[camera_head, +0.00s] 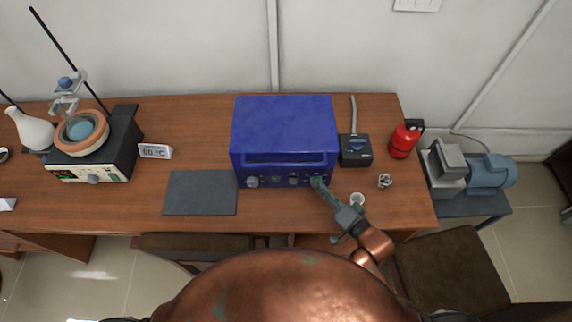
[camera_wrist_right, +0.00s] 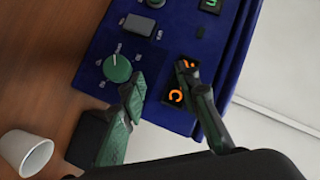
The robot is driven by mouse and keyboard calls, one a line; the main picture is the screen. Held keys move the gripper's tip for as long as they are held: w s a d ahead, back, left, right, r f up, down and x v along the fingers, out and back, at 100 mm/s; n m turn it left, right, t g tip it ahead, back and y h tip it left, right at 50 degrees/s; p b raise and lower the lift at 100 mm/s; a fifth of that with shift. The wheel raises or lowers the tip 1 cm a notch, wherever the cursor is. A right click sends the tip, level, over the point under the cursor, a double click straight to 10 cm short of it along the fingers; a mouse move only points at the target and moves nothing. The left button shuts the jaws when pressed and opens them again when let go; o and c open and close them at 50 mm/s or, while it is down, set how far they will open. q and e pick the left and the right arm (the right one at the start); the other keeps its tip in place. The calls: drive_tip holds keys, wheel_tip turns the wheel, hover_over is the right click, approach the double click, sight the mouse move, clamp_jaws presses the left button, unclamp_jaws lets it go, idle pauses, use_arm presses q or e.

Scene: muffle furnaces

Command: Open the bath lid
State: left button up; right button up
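The round terracotta-coloured bath (camera_head: 97,141) sits on a black and cream heater (camera_head: 93,174) at the left of the table. A bluish round surface shows inside its rim; I cannot tell whether this is a lid. My right gripper (camera_head: 318,183) is far from it, at the lower right of the blue box's front panel (camera_head: 267,181). In the right wrist view, the two green fingers (camera_wrist_right: 162,82) are apart with nothing held. They point at the panel beside a green knob (camera_wrist_right: 117,68) and orange-lit switches (camera_wrist_right: 175,96). My left gripper is not in view.
A clamp stand (camera_head: 68,58) rises behind the bath, with a white flask (camera_head: 34,131) to its left. A 60 °C sign (camera_head: 155,151) and a grey mat (camera_head: 200,193) lie right of the heater. A small cup (camera_head: 357,199) stands near my right gripper.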

sight(284, 164)
drive_tip(key=a+r+m+y, duration=0.2)
drive_tip(key=a+r+y, duration=0.4)
drive_tip(key=a+r, duration=0.15)
drive_tip(key=shift+t, duration=0.5)
drive_tip(key=x, duration=0.6)
drive_tip(key=shift+w+a, duration=0.1)
drive_tip(key=shift+a, duration=0.35)
drive_tip(key=shift+c, duration=0.2)
clamp_jaws()
